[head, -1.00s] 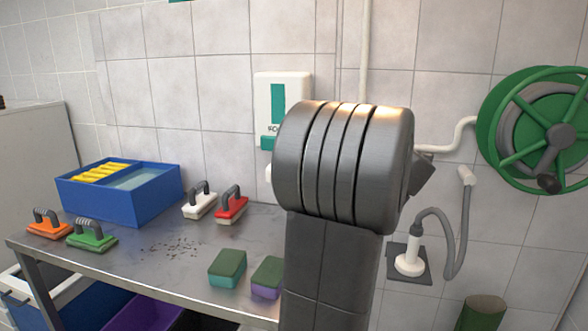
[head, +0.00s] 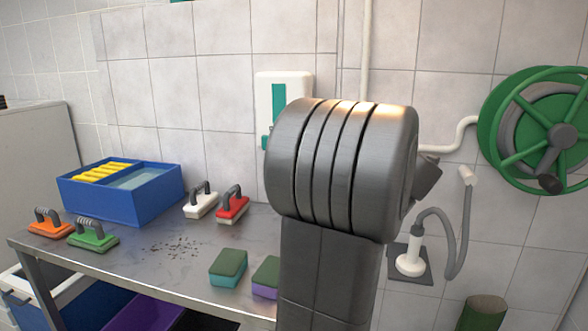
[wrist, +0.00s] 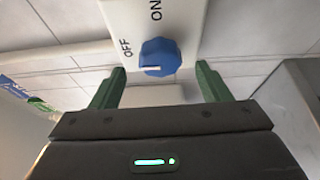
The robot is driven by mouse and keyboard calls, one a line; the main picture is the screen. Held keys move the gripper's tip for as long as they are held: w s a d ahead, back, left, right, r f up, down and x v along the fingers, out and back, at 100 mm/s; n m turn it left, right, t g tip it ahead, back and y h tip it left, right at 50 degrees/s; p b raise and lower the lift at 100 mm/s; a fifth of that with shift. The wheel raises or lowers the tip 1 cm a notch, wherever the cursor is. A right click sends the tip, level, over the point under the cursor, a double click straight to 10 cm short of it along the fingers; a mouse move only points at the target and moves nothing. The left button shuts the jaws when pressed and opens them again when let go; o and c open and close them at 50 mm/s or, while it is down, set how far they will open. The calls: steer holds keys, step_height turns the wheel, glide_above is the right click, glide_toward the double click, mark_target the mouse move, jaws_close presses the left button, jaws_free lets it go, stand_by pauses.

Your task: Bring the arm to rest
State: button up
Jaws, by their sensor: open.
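My gripper (wrist: 159,88) shows in the wrist view with its two green fingers apart and nothing between them. Beyond the fingers is a blue knob (wrist: 160,57) on a white panel (wrist: 135,18) marked OFF and ON. The knob's white line points toward the left side, near OFF. I cannot tell how far the fingertips are from the knob. In the head view my grey arm fills the middle and hides the gripper. It also covers part of the white wall dispenser (head: 283,92).
A steel table (head: 130,262) holds a blue tub (head: 120,195), an orange brush (head: 50,226), a green brush (head: 93,236), a white brush (head: 200,203), a red brush (head: 232,207) and sponges (head: 228,268). A green hose reel (head: 540,130) hangs on the right wall.

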steer(key=s+d, duration=0.1)
steer(key=s, duration=0.9)
steer(key=w+a+m+t+h+p, duration=0.2)
steer(key=w+m+h+p, duration=0.5)
steer(key=w+m, duration=0.7)
steer(key=m+t+p, duration=0.1)
steer(key=m, duration=0.7)
steer(key=shift+w+a+f+t+h, duration=0.2)
steer(key=shift+f+t+h, duration=0.1)
steer(key=shift+f+m, duration=0.2)
steer(key=shift+m, duration=0.1)
